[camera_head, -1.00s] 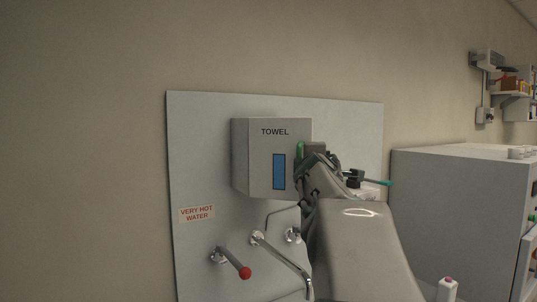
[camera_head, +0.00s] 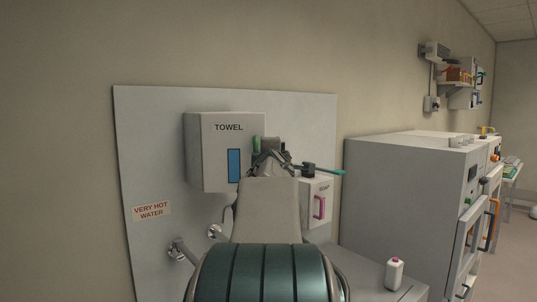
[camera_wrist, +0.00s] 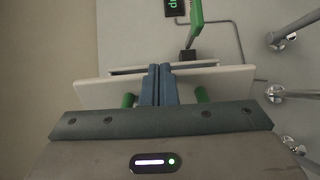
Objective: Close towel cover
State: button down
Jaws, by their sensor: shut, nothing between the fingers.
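The towel dispenser (camera_head: 206,165) is a white box on a grey wall panel, marked TOWEL, with a blue window (camera_head: 234,165) in its front. My gripper (camera_head: 266,150) is at the right edge of its front in the head view, and my wrist and arm hide what is behind them. In the wrist view my gripper's two fingers (camera_wrist: 160,84) are shut together with nothing between them. They overlap a white panel (camera_wrist: 225,82) with a thinner edge behind it. I cannot tell whether they touch it or how far the cover stands open.
A white soap box (camera_head: 307,197) with a pink lever (camera_head: 319,207) is on the panel to the right. Metal taps (camera_head: 180,249) are below the dispenser; pipes (camera_wrist: 295,38) show in the wrist view. A white bottle (camera_head: 394,274) stands lower right. A large grey cabinet (camera_head: 400,200) is further right.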

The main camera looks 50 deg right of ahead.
jog(key=shift+w+d+r, duration=0.1)
jog(key=shift+w+d, duration=0.05)
jog(key=shift+d, duration=0.05)
jog(key=shift+w+d+r+n+t+y+p, duration=0.1)
jog(key=shift+w+d+n+t+y+p, duration=0.35)
jog(key=shift+p, duration=0.45)
jog(key=shift+w+d+r+n+t+y+p, duration=0.15)
jog(key=shift+w+d+n+t+p, duration=0.15)
jog(key=shift+d+p, duration=0.45)
jog(key=shift+w+a+f, duration=0.1)
dwell(0.6)
